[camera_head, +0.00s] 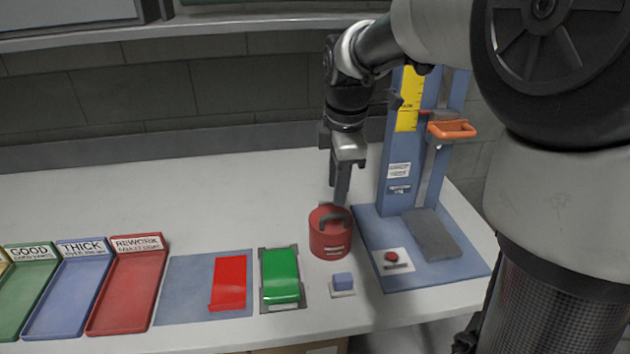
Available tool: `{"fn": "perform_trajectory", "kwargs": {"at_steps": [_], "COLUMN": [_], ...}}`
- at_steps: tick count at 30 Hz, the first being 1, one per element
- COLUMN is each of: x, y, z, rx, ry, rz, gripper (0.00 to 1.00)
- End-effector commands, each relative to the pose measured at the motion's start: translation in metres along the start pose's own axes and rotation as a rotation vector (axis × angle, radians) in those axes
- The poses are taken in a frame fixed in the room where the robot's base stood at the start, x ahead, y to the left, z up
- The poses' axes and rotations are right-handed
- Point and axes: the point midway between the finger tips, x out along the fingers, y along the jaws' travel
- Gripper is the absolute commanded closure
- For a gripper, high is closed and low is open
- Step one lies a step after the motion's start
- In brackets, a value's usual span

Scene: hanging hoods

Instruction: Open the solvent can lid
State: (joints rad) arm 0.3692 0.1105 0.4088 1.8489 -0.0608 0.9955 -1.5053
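The solvent can (330,241) is a short red cylinder standing on the white table, left of the blue press-like stand. Its red lid (320,215) is on top and looks closed, with a dark arched handle (336,217) on it. My gripper (341,200) points down at the back of the can, its fingertips near the lid's rear edge. I cannot tell whether the fingers touch the lid. The fingers overlap from this angle, so their opening is hidden.
The blue stand (393,150) with an orange handle (452,129) and red button (391,257) is close on the right. A red piece (228,283) and labelled trays (126,290) are left. The table behind is clear.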

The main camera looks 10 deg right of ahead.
Motion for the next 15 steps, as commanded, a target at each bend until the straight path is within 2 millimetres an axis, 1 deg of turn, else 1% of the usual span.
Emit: {"fn": "perform_trajectory", "kwargs": {"at_steps": [1,6,10,15], "x": [0.015,0.047,0.063,0.073], "y": [-0.001,-0.001,-0.001,0.000], "z": [0.000,0.000,0.000,0.000], "rx": [0.000,0.000,0.001,0.000], "ry": [0.001,0.001,0.002,0.001], "rz": [-0.004,-0.003,-0.001,0.000], "gripper": [0.71,0.71,0.71,0.71]}}
